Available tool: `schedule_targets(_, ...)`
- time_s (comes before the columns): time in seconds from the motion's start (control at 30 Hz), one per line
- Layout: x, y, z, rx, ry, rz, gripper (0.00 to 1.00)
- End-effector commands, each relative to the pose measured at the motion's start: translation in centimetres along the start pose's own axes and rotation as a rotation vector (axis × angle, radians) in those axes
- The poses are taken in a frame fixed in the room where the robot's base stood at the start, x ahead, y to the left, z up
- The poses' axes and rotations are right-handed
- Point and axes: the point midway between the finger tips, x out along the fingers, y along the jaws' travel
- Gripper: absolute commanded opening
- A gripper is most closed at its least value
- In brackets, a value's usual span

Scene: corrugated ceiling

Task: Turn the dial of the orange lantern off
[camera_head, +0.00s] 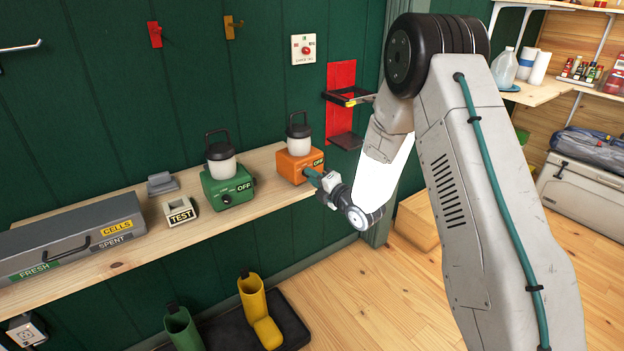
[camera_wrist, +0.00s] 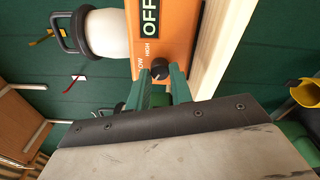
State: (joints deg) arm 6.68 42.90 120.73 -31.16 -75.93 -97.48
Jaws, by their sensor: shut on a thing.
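The orange lantern (camera_head: 292,168) stands upright at the right end of the wooden shelf, with a white globe and a dark handle on top. In the wrist view the orange lantern (camera_wrist: 172,28) lies sideways in the picture. Its black dial (camera_wrist: 160,68) sits by LOW and HIGH lettering, beside an OFF label (camera_wrist: 150,14). My gripper (camera_head: 314,173) reaches the lantern's front from the right. In the wrist view its green fingers (camera_wrist: 160,82) are shut on the dial, one on each side. The dial's exact pointer position cannot be told.
A green lantern (camera_head: 228,187) with its own OFF label stands to the left on the shelf (camera_head: 260,178). Further left are a TEST block (camera_head: 180,210) and a grey cells box (camera_head: 75,240). Boots (camera_head: 258,305) stand on a mat below. A red wall bracket (camera_head: 341,75) is right of the lantern.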

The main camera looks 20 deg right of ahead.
Motion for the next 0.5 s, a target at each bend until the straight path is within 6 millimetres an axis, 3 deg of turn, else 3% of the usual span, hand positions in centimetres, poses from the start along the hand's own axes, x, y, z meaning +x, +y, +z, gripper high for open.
schedule_targets(0.3,-0.02,-0.04,-0.04,-0.001,0.001,-0.001,0.0)
schedule_targets(0.33,-0.02,-0.04,-0.03,-0.001,0.001,-0.001,0.24)
schedule_targets(0.4,-0.02,-0.05,-0.03,-0.001,0.001,-0.001,0.44)
schedule_targets(0.5,-0.02,-0.04,-0.02,0.0,0.001,-0.001,0.44)
